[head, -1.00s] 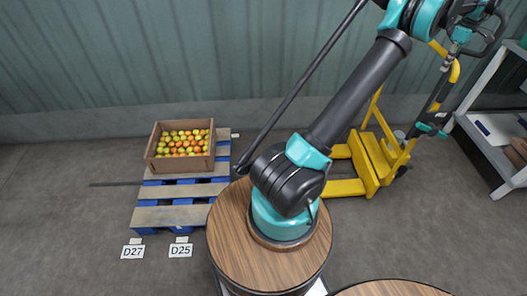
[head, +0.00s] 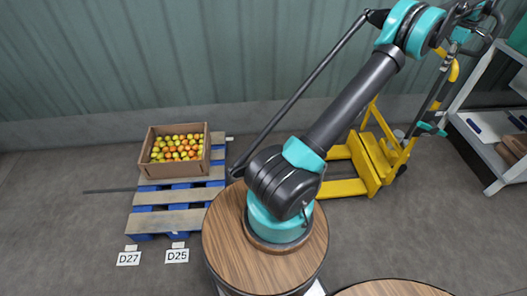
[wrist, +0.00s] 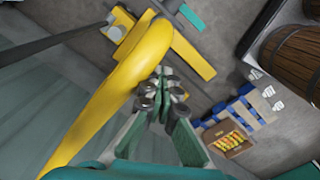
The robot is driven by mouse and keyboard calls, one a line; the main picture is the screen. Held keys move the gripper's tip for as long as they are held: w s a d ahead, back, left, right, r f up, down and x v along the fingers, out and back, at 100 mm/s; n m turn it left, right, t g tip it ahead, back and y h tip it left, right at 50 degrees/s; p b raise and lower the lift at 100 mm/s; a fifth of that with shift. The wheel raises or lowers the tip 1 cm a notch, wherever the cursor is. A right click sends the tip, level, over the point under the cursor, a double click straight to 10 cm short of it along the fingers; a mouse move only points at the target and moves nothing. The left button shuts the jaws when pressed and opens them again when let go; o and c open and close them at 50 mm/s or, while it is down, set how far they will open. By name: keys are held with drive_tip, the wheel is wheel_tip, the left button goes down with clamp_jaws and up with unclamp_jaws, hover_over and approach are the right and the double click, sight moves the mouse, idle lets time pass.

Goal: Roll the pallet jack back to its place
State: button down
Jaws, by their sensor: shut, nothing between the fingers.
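The yellow pallet jack (head: 372,165) stands on the floor right of my arm, its forks (head: 345,187) pointing left and partly hidden behind my arm. Its raised yellow handle (head: 454,70) is at the upper right, beside my gripper. In the wrist view the handle (wrist: 140,62) is a big curved yellow bar running close past my gripper (wrist: 166,78). The fingers are together with nothing between them. I cannot tell whether they touch the bar. The jack's forks (wrist: 185,48) show below, beyond the handle.
A metal shelf (head: 470,135) stands close right of the jack. Barrels (head: 265,260) stand in front. The wall (head: 180,60) runs behind.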

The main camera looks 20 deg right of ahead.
sight(453, 64)
drive_tip(key=shift+s+d, duration=0.25)
drive_tip(key=shift+d, duration=0.5)
drive_tip(key=shift+s+d, duration=0.25)
drive_tip(key=shift+d, duration=0.5)
drive_tip(key=shift+d, duration=0.1)
drive_tip(key=shift+s+d, duration=0.15)
drive_tip(key=shift+d, duration=0.05)
drive_tip(key=shift+a, duration=0.1)
drive_tip(key=shift+w+a, duration=0.35)
drive_tip(key=shift+a, duration=0.55)
